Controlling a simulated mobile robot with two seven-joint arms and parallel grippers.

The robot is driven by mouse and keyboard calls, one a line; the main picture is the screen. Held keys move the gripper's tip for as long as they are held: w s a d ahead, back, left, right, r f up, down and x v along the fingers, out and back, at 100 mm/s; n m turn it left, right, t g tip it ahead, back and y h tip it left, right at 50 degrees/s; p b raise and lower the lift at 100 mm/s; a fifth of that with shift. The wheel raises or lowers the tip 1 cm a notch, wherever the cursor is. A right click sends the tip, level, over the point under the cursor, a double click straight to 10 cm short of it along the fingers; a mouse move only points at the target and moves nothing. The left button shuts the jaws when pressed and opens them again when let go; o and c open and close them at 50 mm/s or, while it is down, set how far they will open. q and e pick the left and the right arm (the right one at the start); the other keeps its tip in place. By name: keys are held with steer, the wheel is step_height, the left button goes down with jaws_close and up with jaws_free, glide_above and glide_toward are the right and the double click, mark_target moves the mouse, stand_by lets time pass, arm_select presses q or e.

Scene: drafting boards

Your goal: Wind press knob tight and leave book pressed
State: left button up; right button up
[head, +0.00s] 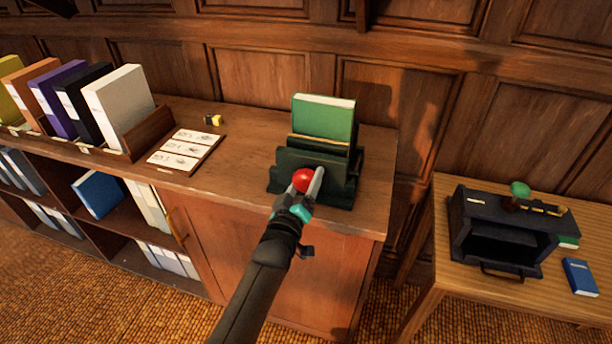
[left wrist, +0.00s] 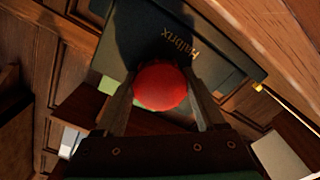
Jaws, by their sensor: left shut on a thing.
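A dark green book press (head: 316,172) stands near the right end of the wooden cabinet top. A green book (head: 323,120) stands upright in it, its upper part showing above the front plate. The red round knob (head: 302,180) is on the front of the press. My left gripper (head: 306,186) is shut on the knob. In the left wrist view the red knob (left wrist: 160,86) sits between the two fingers, against the dark plate with gold lettering (left wrist: 180,42). The lower part of the book is hidden by the press. My right gripper is not in view.
Several binders (head: 118,105) stand in a rack at the left. A card board (head: 185,150) and a small yellow item (head: 213,120) lie between. A side table at right holds a black box (head: 500,235) and a blue book (head: 580,277).

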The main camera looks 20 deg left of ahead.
arm_select(q)
steer(key=m, duration=1.1)
steer(key=shift+m, duration=0.4)
steer(key=m, duration=0.5)
steer(key=shift+b, duration=0.35)
steer(key=m, duration=0.2)
steer(key=shift+m, duration=0.4)
